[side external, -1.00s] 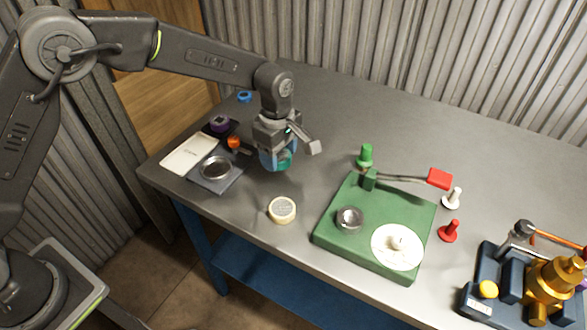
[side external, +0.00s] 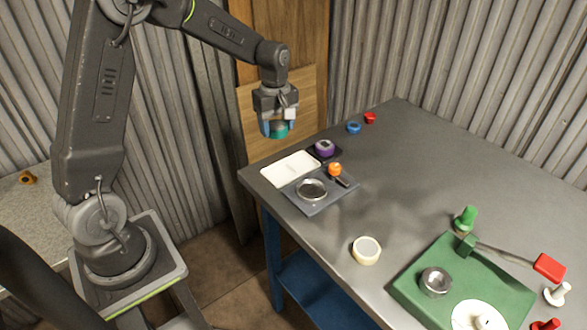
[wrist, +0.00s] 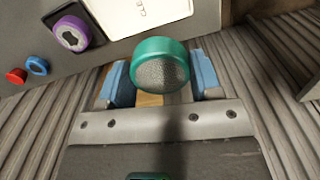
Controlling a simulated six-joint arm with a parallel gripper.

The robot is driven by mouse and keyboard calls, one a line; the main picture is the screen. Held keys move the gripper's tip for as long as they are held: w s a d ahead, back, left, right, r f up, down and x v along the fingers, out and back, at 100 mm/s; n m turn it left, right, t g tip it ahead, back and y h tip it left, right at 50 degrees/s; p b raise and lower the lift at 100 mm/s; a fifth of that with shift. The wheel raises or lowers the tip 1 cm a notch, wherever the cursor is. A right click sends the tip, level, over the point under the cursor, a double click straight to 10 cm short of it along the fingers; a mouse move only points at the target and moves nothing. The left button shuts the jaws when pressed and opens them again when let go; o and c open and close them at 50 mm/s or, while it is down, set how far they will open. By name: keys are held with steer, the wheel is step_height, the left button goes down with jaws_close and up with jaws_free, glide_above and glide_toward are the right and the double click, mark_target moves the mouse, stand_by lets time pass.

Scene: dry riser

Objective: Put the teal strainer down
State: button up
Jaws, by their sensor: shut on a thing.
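The teal strainer (wrist: 160,65), a short round teal ring with a metal mesh face, is held between the blue fingers of my gripper (wrist: 161,80). In the side view the teal strainer (side external: 279,130) shows low between the fingertips of my gripper (side external: 278,126), partly hidden by them. My gripper is shut on it, pointing down, and holds it in the air near the table's far left edge. In the wrist view, wall and floor show around it beyond the table edge.
A white pad with lettering (side external: 290,168) lies at the table's left corner. Nearby are a purple ring (side external: 324,147), a grey plate with a round metal dish (side external: 318,204), an orange knob (side external: 335,169), and blue (side external: 354,127) and red (side external: 370,117) caps. The green base (side external: 470,262) stands right.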

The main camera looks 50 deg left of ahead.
steer(key=s+a, duration=0.4)
steer(key=a, duration=0.2)
glide_above(291, 169)
step_height(291, 169, down, 7)
steer(key=shift+a+r, duration=0.1)
steer(key=shift+f, duration=2.05)
steer(key=shift+f, duration=0.15)
steer(key=o, duration=0.9)
steer(key=shift+o, duration=0.2)
